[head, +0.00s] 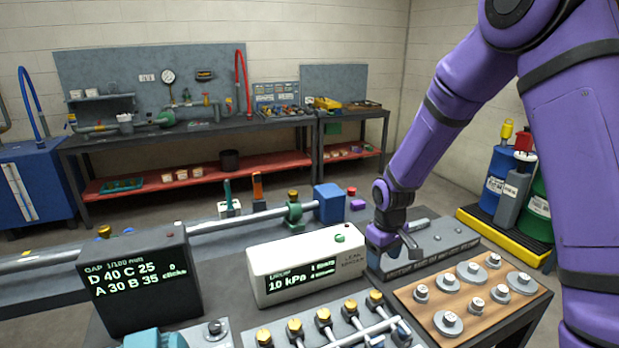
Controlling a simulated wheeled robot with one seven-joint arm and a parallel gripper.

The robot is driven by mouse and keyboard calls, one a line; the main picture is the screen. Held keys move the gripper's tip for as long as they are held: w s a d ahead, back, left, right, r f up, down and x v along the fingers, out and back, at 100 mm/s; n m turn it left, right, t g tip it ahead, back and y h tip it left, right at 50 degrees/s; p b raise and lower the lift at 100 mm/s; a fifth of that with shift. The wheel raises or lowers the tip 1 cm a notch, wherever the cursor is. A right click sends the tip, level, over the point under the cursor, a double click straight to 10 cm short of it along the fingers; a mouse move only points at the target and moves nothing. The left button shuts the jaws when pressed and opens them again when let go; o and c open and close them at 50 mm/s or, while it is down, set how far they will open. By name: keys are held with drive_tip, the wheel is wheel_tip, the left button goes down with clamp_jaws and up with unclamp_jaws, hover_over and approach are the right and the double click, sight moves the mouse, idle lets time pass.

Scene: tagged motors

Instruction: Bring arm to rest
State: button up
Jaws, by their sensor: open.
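My purple arm comes in from the upper right and bends down toward the middle right of the bench. My gripper (397,246) is low over a grey block with dark lettering on its front (432,263). It is open, and I see nothing held in it. From this angle I cannot tell whether it touches the block. Part of the block is hidden behind the gripper.
A white display box (306,264) stands left of my gripper, with a black display box (143,283) farther left. A wooden board with several metal weights (468,294) lies to the right. Brass-topped valves (325,318) are in front. Drums (505,170) stand at the right.

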drive_tip(key=s+d+r+m+t, duration=0.15)
drive_tip(key=s+r, duration=0.35)
drive_tip(key=r, duration=0.5)
drive_tip(key=s+d+r+m+t, duration=0.1)
drive_tip(key=s+d+r, duration=0.3)
drive_tip(key=r, duration=0.6)
drive_tip(key=s+r+m, duration=0.1)
drive_tip(key=s+r, duration=0.2)
drive_tip(key=s, duration=0.3)
drive_tip(key=s+r+m+t, duration=0.1)
drive_tip(key=s+r, duration=0.2)
drive_tip(key=s, duration=0.4)
drive_tip(key=s+d+r+m+t, duration=0.1)
drive_tip(key=s+r, duration=0.2)
drive_tip(key=s, duration=0.4)
drive_tip(key=shift+r, duration=0.4)
drive_tip(key=shift+d+t, duration=0.1)
drive_tip(key=shift+t, duration=0.15)
drive_tip(key=shift+c, duration=0.4)
